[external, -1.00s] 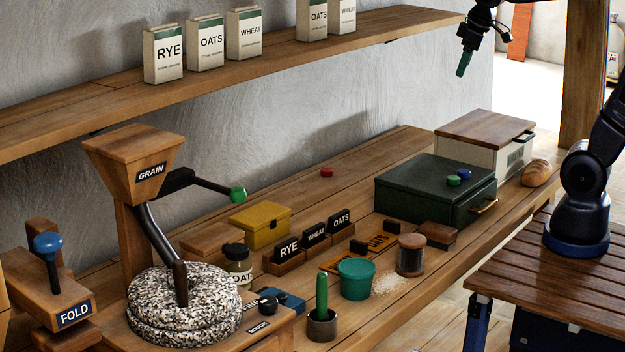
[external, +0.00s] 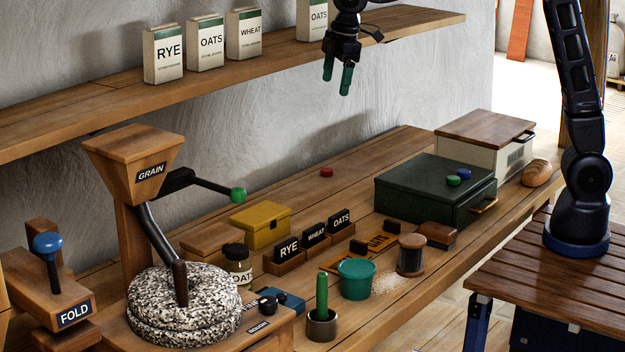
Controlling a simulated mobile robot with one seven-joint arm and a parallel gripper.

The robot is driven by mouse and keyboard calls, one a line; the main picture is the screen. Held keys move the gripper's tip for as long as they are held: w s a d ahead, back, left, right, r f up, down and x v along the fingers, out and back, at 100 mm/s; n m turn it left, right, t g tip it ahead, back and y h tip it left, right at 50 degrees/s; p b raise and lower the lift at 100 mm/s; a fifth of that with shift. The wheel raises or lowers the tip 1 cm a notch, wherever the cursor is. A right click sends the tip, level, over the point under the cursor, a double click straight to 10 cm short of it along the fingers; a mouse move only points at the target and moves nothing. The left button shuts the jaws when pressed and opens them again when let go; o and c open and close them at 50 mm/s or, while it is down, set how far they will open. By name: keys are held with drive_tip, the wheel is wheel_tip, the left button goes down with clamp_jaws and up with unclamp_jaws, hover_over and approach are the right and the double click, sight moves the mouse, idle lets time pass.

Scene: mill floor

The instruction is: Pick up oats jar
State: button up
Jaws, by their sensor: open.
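The oats jar (external: 238,267) is a small glass jar with a dark lid and an OATS label. It stands upright on the bench, just right of and behind the millstones, with its lower part partly hidden by them. My gripper (external: 337,80) is open and empty, its two green-tipped fingers pointing down. It is in the air in front of the upper shelf, well above and to the right of the jar.
The stone mill (external: 184,305) with its grain hopper (external: 133,158) crowds the jar's left. A yellow box (external: 262,226) stands behind it, label blocks (external: 287,250) to its right. A teal bucket (external: 356,280) and green-handled pestle (external: 321,293) stand in front. The shelf (external: 285,54) holds flour packets.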

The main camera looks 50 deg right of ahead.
drive_tip(key=w+a+f+n, duration=0.2)
drive_tip(key=a+f, duration=0.2)
drive_tip(key=a, duration=0.6)
drive_tip(key=n+g, duration=0.2)
drive_tip(key=n, duration=0.4)
hover_over(237, 250)
drive_tip(key=shift+h, duration=0.4)
wheel_tip(237, 250, down, 19)
drive_tip(key=shift+r, duration=0.15)
wheel_tip(237, 250, down, 5)
drive_tip(key=shift+w+f, duration=0.1)
drive_tip(key=shift+f, duration=0.1)
drive_tip(key=shift+w+d+f, duration=0.1)
drive_tip(key=shift+d+f, duration=0.05)
drive_tip(key=shift+f, duration=0.75)
drive_tip(key=shift+w+d+f, duration=0.1)
drive_tip(key=shift+f, duration=0.8)
drive_tip(key=shift+w+d+f, duration=0.1)
drive_tip(key=shift+d+f, duration=0.05)
drive_tip(key=shift+f, duration=0.75)
drive_tip(key=c, duration=1.3)
